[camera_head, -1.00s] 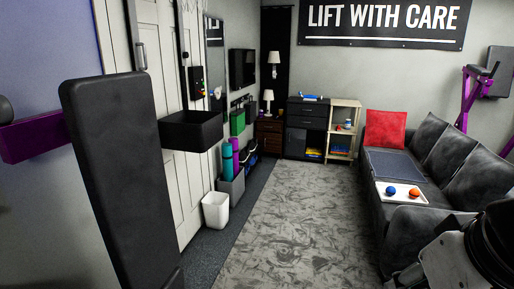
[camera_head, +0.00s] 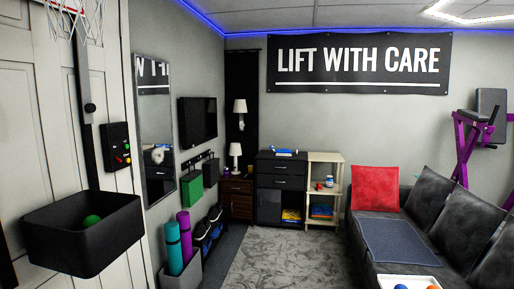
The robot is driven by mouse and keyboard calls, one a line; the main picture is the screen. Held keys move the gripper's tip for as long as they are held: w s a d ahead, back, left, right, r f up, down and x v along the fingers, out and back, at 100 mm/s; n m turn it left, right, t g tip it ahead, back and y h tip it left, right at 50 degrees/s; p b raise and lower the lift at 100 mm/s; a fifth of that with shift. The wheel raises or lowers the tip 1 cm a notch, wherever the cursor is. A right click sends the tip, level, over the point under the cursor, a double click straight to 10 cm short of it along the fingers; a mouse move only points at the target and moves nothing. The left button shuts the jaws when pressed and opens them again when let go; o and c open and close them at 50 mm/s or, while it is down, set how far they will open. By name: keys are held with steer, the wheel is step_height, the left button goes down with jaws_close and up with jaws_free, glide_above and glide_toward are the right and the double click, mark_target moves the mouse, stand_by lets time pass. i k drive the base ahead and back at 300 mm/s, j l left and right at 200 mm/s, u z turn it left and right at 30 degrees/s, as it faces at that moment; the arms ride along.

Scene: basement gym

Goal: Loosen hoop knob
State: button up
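The hoop's net (camera_head: 82,18) hangs at the top left, cut off by the picture's edge, in front of a white panelled door. A dark vertical post (camera_head: 86,145) runs down below it. A small round black knob (camera_head: 90,108) sits on this post. A black bin (camera_head: 84,232) with a green ball (camera_head: 91,221) in it is at the lower end of the post. My gripper is not in the head view now, so its state does not show.
A black box with coloured buttons (camera_head: 119,146) hangs right of the post. A tall mirror (camera_head: 154,130) follows. Rolled mats (camera_head: 173,248) stand in a grey holder below. Grey carpet (camera_head: 275,262) is clear in the middle; a dark sofa (camera_head: 440,225) lines the right.

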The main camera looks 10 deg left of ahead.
mark_target(89, 108)
steer(key=i+u, duration=0.2)
steer(key=i, duration=0.4)
steer(key=i+l+u, duration=0.2)
steer(key=i, duration=0.4)
steer(key=i+u, duration=0.15)
steer(key=i, duration=0.45)
steer(key=i+j+u, duration=0.15)
steer(key=i+u, duration=1.15)
steer(key=i, duration=0.15)
